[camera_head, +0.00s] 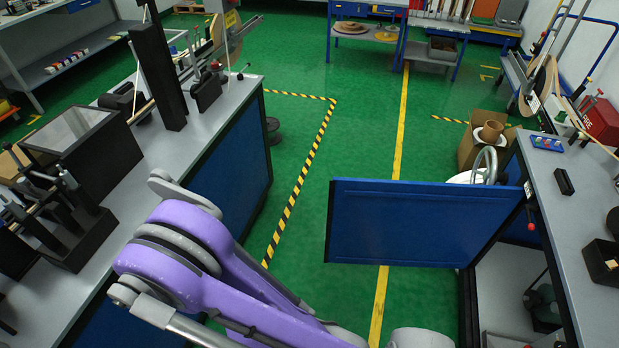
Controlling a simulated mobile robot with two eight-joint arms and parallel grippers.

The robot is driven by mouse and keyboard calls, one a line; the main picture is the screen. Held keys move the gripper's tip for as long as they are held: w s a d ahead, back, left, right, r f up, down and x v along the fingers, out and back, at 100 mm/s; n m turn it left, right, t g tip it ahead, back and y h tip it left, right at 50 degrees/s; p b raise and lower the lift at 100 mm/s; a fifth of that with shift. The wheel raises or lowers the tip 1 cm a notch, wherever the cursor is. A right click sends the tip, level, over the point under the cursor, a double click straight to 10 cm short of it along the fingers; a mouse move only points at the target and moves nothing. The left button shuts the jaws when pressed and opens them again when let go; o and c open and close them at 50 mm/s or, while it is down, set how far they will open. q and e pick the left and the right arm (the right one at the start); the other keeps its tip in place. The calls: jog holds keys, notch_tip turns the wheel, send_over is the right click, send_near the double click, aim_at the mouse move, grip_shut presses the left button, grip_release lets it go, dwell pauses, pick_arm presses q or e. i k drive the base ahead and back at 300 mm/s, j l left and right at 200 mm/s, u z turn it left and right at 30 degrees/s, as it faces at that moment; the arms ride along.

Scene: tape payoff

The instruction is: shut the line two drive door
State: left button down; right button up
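A blue door (420,224) stands wide open from the grey-topped bench (566,215) on the right. It reaches left across the aisle, and its free edge is over the green floor near the yellow line. The cabinet opening (510,285) below the bench shows, with dark parts inside. No label on the door can be read, so I cannot tell its line number. My purple left arm comes in from the lower left and leaves the picture at the bottom, short of the door. Neither gripper is in view.
A left bench (205,125) with black fixtures borders the aisle. A cardboard box (483,140) stands behind the door. A small red knob (531,226) is by the right bench edge.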

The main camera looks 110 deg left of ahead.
aim_at(388, 222)
jog(key=k+j+u, duration=0.1)
jog(key=j+u, duration=0.4)
jog(key=u, duration=0.2)
jog(key=j+u, duration=0.65)
jog(key=j, duration=1.1)
jog(key=i+j, duration=0.15)
jog(key=j, duration=0.25)
